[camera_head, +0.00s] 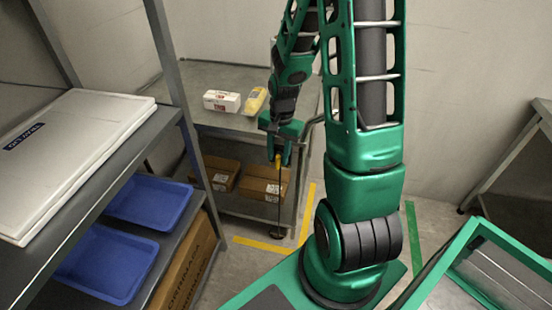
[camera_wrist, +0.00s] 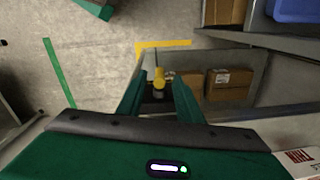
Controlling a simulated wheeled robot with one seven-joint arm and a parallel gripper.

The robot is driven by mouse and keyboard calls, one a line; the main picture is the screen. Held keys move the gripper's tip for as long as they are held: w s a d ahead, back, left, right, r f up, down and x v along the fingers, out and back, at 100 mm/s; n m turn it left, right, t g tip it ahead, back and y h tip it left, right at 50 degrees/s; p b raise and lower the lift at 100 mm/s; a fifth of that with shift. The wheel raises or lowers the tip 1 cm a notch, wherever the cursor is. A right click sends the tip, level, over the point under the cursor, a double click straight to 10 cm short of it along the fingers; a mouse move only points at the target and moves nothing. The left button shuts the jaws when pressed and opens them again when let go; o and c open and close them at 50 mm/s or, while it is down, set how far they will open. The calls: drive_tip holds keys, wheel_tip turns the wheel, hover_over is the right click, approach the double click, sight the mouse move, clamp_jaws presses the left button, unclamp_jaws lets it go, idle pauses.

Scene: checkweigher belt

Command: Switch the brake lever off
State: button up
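The brake lever shows in the head view as a thin dark upright rod with a yellow knob (camera_head: 277,161) at its top, in front of the grey cart (camera_head: 232,123). The rod reaches down toward a dark caster near the floor. In the wrist view the yellow knob (camera_wrist: 159,79) lies between the two green fingers of my gripper (camera_wrist: 158,84). The fingers stand apart, with a visible gap on each side of the knob. In the head view my gripper (camera_head: 279,146) points down at the knob and partly hides it.
A white box (camera_head: 222,101) and a yellow package (camera_head: 255,101) stand on the cart top. Cardboard boxes (camera_head: 262,184) sit on its lower shelf. A shelf rack with blue trays (camera_head: 150,199) is at left. Yellow floor tape (camera_head: 258,244) runs below the cart.

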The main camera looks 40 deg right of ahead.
drive_tip(key=shift+f, duration=0.95)
clamp_jaws()
drive_tip(key=shift+w, duration=0.1)
drive_tip(key=g+h, duration=0.2)
drive_tip(key=g, duration=0.1)
drive_tip(key=shift+w+a+h, duration=0.1)
drive_tip(key=shift+w+h, duration=0.1)
drive_tip(key=shift+h, duration=0.1)
drive_tip(key=shift+g+h, duration=1)
drive_tip(key=shift+g, duration=0.4)
drive_tip(key=shift+r, duration=0.1)
